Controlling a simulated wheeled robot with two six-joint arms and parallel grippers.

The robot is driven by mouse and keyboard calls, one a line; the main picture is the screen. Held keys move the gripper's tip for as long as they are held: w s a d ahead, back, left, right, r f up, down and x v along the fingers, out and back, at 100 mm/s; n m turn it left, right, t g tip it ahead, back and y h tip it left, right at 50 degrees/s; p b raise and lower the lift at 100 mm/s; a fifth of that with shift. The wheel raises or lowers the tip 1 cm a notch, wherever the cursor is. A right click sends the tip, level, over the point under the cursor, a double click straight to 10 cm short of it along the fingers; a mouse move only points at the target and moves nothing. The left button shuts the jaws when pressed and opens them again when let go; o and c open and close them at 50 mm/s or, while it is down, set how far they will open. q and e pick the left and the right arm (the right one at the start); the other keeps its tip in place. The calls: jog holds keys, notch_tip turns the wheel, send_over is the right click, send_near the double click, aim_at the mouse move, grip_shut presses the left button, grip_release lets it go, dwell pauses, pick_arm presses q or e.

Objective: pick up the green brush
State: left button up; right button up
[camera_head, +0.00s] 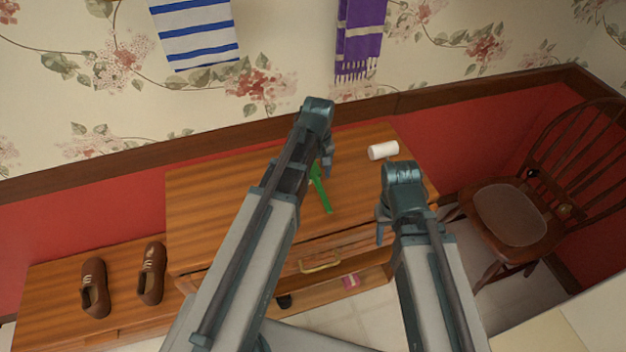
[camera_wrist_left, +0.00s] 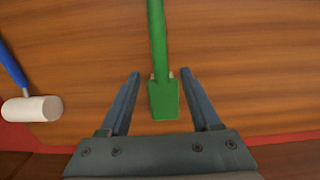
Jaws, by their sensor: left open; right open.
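The green brush (camera_head: 321,190) lies on the wooden cabinet top, partly hidden behind my left gripper in the head view. In the left wrist view, the green brush (camera_wrist_left: 160,60) has its handle running to the top edge and its wider end between my left fingers. My left gripper (camera_wrist_left: 162,88) is open, with a finger on each side of the brush and a gap to both. In the head view my left gripper (camera_head: 325,165) is over the cabinet top. My right gripper (camera_head: 382,225) is open and empty, near the cabinet's front right, apart from the brush.
A white cylindrical head (camera_head: 383,150) lies right of the brush; the left wrist view shows a mallet head (camera_wrist_left: 32,109) with a blue handle (camera_wrist_left: 12,66). Brown shoes (camera_head: 151,274) stand on a lower bench at left. A wooden chair (camera_head: 510,215) is at right.

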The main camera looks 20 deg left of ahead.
aim_at(317, 178)
pick_arm(q)
notch_tip(317, 178, down, 3)
jog(key=shift+a+f+b, duration=0.1)
jog(key=shift+f+b, duration=0.1)
jog(key=shift+b, duration=1)
jog(key=shift+r, duration=0.1)
grip_shut()
